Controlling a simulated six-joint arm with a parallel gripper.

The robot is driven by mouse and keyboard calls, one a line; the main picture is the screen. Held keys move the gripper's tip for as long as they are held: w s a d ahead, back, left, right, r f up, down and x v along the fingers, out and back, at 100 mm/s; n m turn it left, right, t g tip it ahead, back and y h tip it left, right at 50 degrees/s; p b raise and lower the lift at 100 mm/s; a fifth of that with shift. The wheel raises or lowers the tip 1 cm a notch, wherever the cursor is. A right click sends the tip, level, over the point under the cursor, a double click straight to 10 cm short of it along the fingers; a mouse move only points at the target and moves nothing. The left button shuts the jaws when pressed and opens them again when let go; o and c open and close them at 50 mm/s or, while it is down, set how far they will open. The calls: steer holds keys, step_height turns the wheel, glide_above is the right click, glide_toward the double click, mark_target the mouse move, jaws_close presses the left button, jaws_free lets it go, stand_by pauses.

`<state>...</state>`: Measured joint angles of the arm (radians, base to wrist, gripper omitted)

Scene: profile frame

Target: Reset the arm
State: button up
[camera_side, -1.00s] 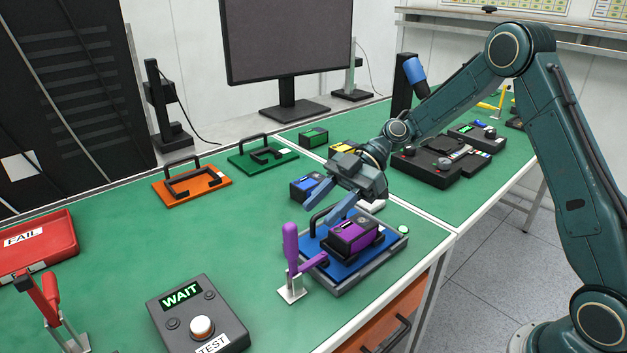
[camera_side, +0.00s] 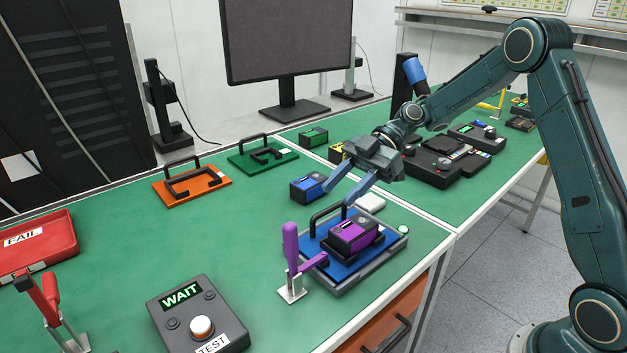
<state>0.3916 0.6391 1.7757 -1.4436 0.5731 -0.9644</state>
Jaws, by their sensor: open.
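My gripper (camera_side: 338,194) is open and empty. Its two blue-grey fingers point down and left, above and behind the blue plate (camera_side: 318,254) and its black handle. A purple device (camera_side: 353,233) lies on that plate, which sits in a grey frame (camera_side: 352,277). A purple toggle clamp (camera_side: 291,250) stands at the frame's left side, its handle upright. A blue device (camera_side: 307,187) sits on the green mat just left of the fingers. A white block (camera_side: 371,202) lies behind the frame, below my gripper.
A test box (camera_side: 198,314) reads WAIT. A red FAIL tray (camera_side: 40,248) and a red clamp (camera_side: 52,305) stand at the left. Orange (camera_side: 168,201) and green (camera_side: 241,166) plates with handles lie behind. A monitor (camera_side: 290,45) stands at the back. The left-centre mat is clear.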

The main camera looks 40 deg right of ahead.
steer(key=s+r+m+t+h, duration=0.3)
steer(key=s+r+m+h, duration=0.35)
steer(key=s+m, duration=0.2)
steer(key=s+d+m+t+h, duration=0.1)
steer(key=s+d+m+h, duration=0.2)
steer(key=s, duration=0.5)
steer(key=s+d+m+t+h, duration=0.1)
steer(key=s+d+m+h, duration=0.2)
steer(key=s+m, duration=0.3)
steer(key=s+d, duration=0.1)
steer(key=s, duration=0.1)
steer(key=shift+s+r, duration=0.25)
steer(key=shift+s, duration=0.05)
